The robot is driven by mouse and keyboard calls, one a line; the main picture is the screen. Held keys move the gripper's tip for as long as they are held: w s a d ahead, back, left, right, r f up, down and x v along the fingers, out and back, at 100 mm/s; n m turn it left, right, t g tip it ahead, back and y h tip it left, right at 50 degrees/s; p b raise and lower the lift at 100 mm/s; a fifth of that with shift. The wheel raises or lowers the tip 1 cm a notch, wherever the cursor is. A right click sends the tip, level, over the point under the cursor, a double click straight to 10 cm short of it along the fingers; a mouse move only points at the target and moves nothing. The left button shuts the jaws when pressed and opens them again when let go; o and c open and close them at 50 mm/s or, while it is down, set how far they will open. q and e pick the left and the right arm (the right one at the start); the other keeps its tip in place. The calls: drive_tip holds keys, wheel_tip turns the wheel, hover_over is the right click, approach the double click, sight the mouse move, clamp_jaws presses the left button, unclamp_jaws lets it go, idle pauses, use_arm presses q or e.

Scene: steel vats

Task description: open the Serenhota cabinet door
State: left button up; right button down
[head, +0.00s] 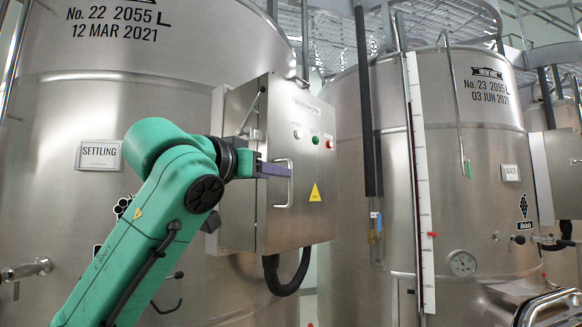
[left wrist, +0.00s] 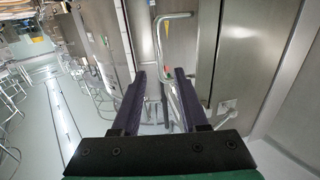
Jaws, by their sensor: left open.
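The Serenhota cabinet (head: 315,215) is a steel box in front of the large left vat. Its front door looks shut and carries small lights or buttons, a yellow warning triangle and a vertical bar handle (head: 291,185) on its left side. My left gripper (head: 285,171) is at the handle, its dark purple fingers pointing at it. In the left wrist view, the open fingers (left wrist: 159,75) stand apart with the handle (left wrist: 157,45) lined up between their tips. I cannot tell whether they touch it. My right gripper is not in view.
Steel vats stand at left (head: 60,210) and right (head: 470,220). A dark vertical pipe (head: 364,110) and a white level gauge (head: 418,190) stand right of the cabinet. A black hose (head: 290,285) hangs under it. The left wrist view shows open floor (left wrist: 45,110) at left.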

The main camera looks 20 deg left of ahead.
use_arm(q)
drive_tip(key=p, duration=0.3)
hover_over(289, 205)
drive_tip(key=shift+r, duration=0.25)
drive_tip(key=shift+w+d+f, duration=0.1)
drive_tip(key=shift+w+f, duration=0.1)
drive_tip(key=shift+w, duration=0.1)
drive_tip(key=shift+s, duration=0.1)
clamp_jaws()
idle(0.6)
